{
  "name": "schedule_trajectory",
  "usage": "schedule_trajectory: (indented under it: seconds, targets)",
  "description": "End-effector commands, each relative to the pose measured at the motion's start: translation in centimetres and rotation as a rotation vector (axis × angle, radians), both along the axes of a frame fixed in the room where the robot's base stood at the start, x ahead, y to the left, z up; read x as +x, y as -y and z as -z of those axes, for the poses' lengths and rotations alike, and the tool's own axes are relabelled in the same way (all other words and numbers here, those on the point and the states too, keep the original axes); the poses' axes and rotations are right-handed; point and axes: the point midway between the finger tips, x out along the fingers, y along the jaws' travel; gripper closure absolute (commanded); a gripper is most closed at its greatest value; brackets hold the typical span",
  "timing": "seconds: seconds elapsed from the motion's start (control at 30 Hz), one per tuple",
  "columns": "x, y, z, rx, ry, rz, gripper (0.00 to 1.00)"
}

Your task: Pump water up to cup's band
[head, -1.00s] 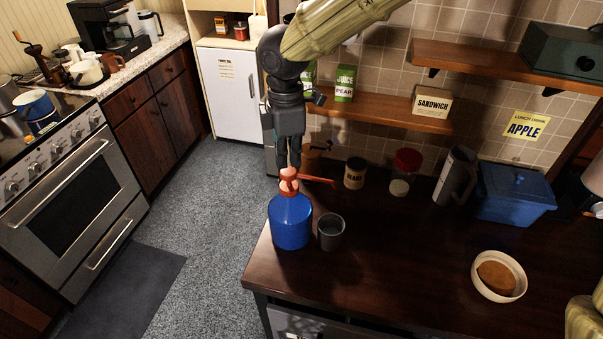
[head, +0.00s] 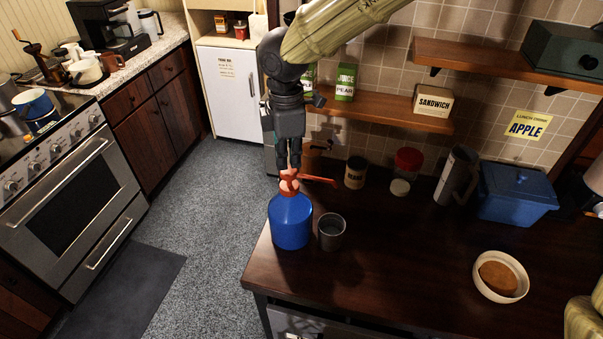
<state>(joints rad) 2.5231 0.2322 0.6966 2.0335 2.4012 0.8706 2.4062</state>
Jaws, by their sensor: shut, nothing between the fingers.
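A blue pump bottle (head: 290,222) with an orange-red pump head and a long spout (head: 318,180) stands upright on the dark wooden counter near its left edge. A grey cup (head: 332,232) stands just right of the bottle, below the spout. The cup's band and the water level inside are too small to make out. My gripper (head: 290,164) is shut and points straight down on top of the pump head, seeming to touch it. It holds nothing.
Behind the bottle stand a dark labelled jar (head: 355,172), a red-lidded jar (head: 406,164), a grey pitcher (head: 456,176) and a blue box (head: 516,194). A white bowl (head: 500,292) with brown contents sits at right. The counter (head: 400,270) between cup and bowl is clear.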

Motion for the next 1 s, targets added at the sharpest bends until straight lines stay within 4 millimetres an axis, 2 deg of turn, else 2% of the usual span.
schedule_trajectory:
  seconds: [1.0]
  targets:
    - [0.0, 0.0, 2.4, 0.0, -0.001, 0.0, 1.0]
